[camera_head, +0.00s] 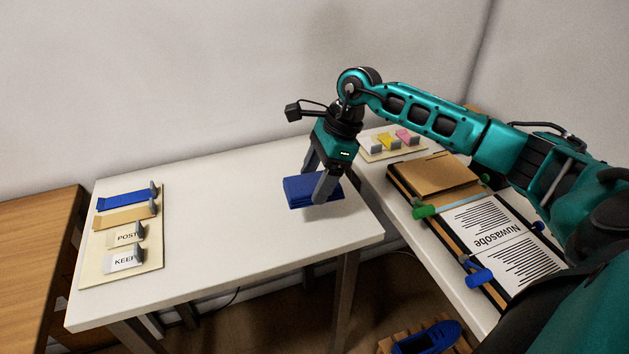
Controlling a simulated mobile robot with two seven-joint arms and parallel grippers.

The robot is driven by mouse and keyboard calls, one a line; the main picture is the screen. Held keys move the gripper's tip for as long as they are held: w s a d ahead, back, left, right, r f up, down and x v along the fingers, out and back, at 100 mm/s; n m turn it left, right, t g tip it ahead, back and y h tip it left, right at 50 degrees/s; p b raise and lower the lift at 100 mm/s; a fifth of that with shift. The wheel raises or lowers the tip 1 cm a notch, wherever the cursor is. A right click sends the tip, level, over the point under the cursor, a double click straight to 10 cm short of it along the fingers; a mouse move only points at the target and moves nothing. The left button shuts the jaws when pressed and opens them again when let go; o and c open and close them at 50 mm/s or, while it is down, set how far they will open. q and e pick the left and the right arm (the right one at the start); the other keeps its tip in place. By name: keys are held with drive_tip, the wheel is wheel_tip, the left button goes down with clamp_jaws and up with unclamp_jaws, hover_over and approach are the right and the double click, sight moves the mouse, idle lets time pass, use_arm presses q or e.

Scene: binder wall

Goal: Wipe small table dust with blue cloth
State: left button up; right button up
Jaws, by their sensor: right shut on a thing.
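The blue cloth (299,193) is a folded, block-like pad near the right end of the small white table (215,215). My right gripper (313,187) reaches down from above with its fingers on either side of the cloth and is shut on it. The cloth is at or very close to the tabletop; I cannot tell whether it touches. No dust can be made out on the table's white surface. My left gripper is not in view.
A cream board (153,255) with blue, tan and white labelled tabs lies at the table's left end. A wooden table (35,235) stands left. At right, another white table holds a printed sheet (490,235), a brown board (433,174) and coloured tabs (387,141). The small table's middle is clear.

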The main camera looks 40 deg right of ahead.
drive_tip(key=shift+r+p, duration=0.35)
drive_tip(key=shift+r, duration=0.65)
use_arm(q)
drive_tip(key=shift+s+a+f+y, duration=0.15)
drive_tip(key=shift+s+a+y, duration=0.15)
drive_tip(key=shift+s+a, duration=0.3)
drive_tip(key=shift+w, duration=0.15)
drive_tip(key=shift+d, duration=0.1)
